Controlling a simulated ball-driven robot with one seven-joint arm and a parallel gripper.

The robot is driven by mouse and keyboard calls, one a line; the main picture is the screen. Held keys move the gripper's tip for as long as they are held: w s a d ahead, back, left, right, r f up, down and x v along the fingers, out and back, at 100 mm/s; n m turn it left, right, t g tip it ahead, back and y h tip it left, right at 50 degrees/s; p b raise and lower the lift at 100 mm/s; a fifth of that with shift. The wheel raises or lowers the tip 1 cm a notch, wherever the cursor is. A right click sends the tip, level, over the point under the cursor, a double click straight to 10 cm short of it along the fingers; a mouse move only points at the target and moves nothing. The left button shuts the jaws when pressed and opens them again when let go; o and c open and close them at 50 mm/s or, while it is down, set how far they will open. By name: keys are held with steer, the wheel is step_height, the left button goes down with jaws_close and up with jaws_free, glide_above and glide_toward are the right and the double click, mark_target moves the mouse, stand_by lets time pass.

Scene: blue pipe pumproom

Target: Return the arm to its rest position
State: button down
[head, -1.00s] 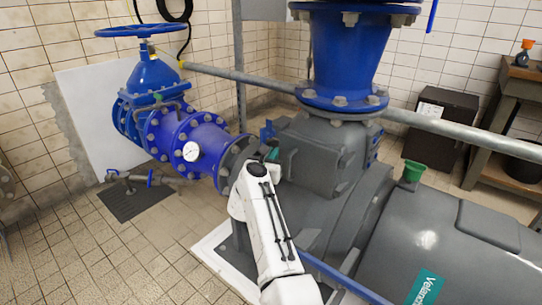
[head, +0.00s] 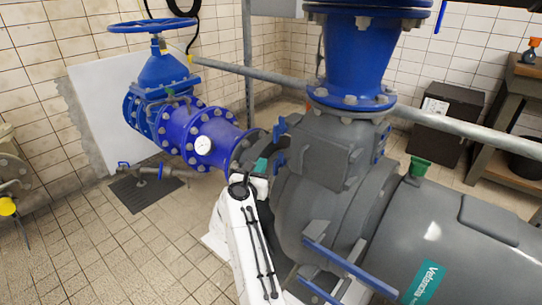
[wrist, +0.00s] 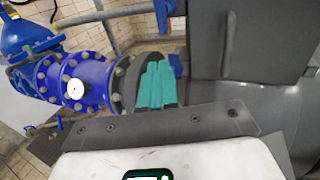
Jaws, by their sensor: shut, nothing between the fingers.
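My white arm (head: 245,240) rises from the bottom of the head view, in front of the grey pump. My gripper (head: 263,164) is at its upper end, in front of the dark flange where the blue pipe meets the pump, and is partly hidden there. In the wrist view the teal fingers of my gripper (wrist: 155,84) lie side by side, shut and empty. They point toward the pump and the dark flange; the gap to them cannot be told.
The grey pump (head: 430,235) fills the right side, with blue rails (head: 350,267) close beside my arm. A blue pipe with a gauge (head: 203,143) and a handwheel valve (head: 153,25) stand left. A green funnel (head: 420,166) sits on the pump. Tiled floor (head: 110,240) is open at left.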

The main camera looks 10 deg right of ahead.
steer(key=s+d+f+m+g+y, duration=0.35)
steer(key=s+f+m, duration=0.35)
steer(key=s+m, duration=0.45)
steer(key=s+d+f+m+g+y, duration=0.2)
steer(key=s+d+f+m+y, duration=0.35)
steer(key=s+m, duration=0.6)
steer(key=s+d+f+m+g+y, duration=0.35)
steer(key=s+f+m, duration=0.35)
steer(key=s+m, duration=0.45)
steer(key=s+d+f+n+g+h, duration=0.1)
steer(key=s+d+n+g+h, duration=0.2)
steer(key=s, duration=0.7)
steer(key=s+d+g+h, duration=0.15)
steer(key=s+d, duration=0.25)
steer(key=s, duration=0.6)
step_height(320, 180, up, 21)
steer(key=s+g+p, duration=0.1)
steer(key=p, duration=2)
steer(key=shift+s+d+r, duration=0.15)
steer(key=shift+s+d, duration=0.05)
steer(key=shift+d, duration=0.1)
